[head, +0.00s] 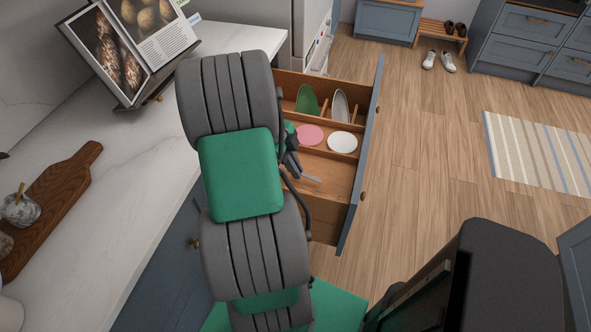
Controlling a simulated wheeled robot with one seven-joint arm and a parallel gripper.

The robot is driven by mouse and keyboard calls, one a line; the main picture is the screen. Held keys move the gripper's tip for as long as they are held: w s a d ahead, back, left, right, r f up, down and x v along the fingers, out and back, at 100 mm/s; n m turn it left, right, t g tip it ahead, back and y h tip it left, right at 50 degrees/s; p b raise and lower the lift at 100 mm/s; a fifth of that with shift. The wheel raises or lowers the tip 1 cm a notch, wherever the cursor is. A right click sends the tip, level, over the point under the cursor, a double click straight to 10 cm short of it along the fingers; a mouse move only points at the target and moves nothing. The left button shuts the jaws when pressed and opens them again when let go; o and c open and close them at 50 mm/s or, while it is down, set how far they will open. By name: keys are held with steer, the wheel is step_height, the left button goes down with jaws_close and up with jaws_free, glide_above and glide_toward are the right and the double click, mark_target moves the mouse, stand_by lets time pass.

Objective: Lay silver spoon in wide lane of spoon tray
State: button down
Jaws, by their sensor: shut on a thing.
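My gripper (293,166) is small in the head view, over the open drawer, and mostly hidden behind my own arm. It is shut on a slim grey-blue piece (312,179) that sticks out to the right; this looks like part of the silver spoon, but it is too small to be sure. The open wooden drawer (345,185) has dividers across it. Its near section shows bare wood beside the gripper. I cannot make out a spoon tray or its wide lane; my arm covers the drawer's left part.
In the drawer, a green dish (307,101) and a pale dish (340,106) stand upright at the back. A pink disc (309,135) and a white disc (342,142) are in the middle. The counter (110,195) holds a cookbook (130,45) and wooden board (50,215).

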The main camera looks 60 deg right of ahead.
steer(key=shift+f, duration=0.65)
steer(key=shift+f, duration=0.1)
steer(key=shift+f+b, duration=0.15)
steer(key=shift+b, duration=0.15)
steer(key=c, duration=1.5)
jaws_free()
steer(key=shift+c, duration=0.2)
